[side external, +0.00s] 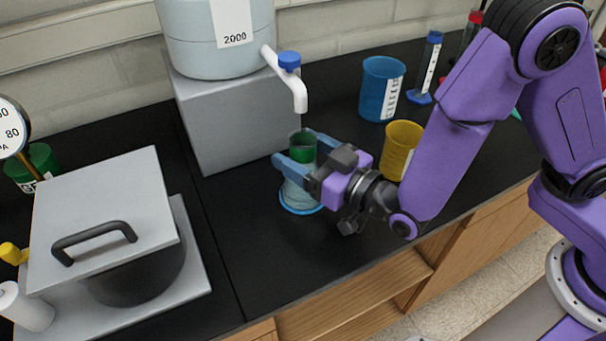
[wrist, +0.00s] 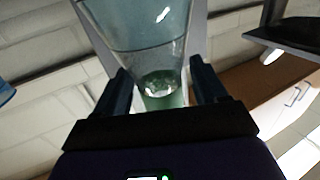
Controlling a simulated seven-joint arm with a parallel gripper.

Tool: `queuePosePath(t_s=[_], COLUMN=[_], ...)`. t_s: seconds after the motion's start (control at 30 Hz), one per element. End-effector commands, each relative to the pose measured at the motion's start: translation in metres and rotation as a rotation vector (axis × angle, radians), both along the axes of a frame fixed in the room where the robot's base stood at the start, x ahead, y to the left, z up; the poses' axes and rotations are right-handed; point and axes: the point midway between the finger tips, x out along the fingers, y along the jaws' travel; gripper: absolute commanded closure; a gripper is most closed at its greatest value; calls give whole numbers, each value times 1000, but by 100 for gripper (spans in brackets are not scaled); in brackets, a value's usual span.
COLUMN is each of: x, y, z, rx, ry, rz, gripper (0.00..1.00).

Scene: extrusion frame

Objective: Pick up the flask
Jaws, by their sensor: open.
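The flask is clear with a green neck (side external: 302,147) and a pale lower body (side external: 297,190). It stands upright on the black bench, with a blue ring around its base, below the white tap. My gripper (side external: 296,152) reaches in from the right, its blue fingers open on either side of the flask's upper part. In the wrist view the flask (wrist: 160,50) sits between the two fingers of my gripper (wrist: 161,85), with visible gaps beside its narrow green part. Its far side is hidden.
A white tap (side external: 297,88) on a large container (side external: 215,40) hangs just above the flask. A grey block (side external: 240,125) stands behind it. A yellow beaker (side external: 397,150) and a blue beaker (side external: 380,90) stand to the right. A grey lidded device (side external: 100,220) is at left.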

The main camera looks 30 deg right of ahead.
Motion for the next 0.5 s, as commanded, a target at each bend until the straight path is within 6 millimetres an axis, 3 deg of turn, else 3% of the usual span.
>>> queuePosePath(t_s=[0.13, 0.4, 0.43, 0.5], x=[14, 17, 17, 16], y=[5, 6, 6, 6], z=[0, 0, 0, 0], rx=[0, -2, -2, -2], ry=[0, -1, -1, -1], rz=[-2, 0, 0, 0], gripper=[29, 29, 32, 55])
